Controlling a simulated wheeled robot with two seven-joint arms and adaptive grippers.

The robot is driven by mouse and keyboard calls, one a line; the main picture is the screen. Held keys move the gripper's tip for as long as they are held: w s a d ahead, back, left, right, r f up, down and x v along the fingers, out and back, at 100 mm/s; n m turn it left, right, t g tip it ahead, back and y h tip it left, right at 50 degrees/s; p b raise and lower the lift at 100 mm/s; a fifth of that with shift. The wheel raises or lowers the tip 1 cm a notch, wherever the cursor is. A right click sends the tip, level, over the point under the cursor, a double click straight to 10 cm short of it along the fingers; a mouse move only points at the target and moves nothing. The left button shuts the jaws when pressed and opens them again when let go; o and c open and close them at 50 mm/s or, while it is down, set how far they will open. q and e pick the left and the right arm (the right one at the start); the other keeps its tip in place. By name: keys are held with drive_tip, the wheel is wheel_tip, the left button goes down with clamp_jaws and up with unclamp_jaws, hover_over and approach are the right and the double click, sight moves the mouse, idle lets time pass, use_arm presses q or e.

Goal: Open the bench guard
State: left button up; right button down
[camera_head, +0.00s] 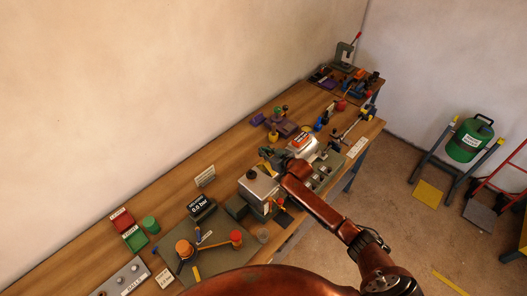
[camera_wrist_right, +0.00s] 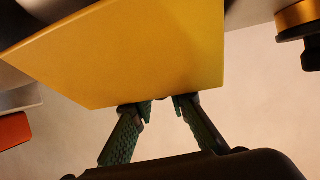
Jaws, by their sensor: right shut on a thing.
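A flat yellow panel (camera_wrist_right: 140,50), which looks like the bench guard or its handle plate, fills the upper part of the right wrist view. My right gripper (camera_wrist_right: 160,108) has its two teal fingers at the panel's lower edge, shut on it. In the head view my right arm reaches in from the lower right, and the right gripper (camera_head: 272,158) is over the middle of the bench, beside a white-topped machine (camera_head: 258,183). The panel is small there and mostly hidden by the gripper. My left gripper is not in view.
The wooden bench (camera_head: 165,213) runs along the wall. A green tank (camera_head: 467,140) stands on the right. Floor between is mostly clear.

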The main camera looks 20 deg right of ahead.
drive_tip(key=shift+a, duration=0.25)
drive_tip(key=c, duration=2)
unclamp_jaws()
drive_tip(key=shift+s, duration=0.1)
drive_tip(key=shift+o, duration=0.8)
drive_tip(key=shift+d, duration=0.15)
drive_tip(key=v, duration=1.2)
drive_tip(key=shift+c, duration=0.3)
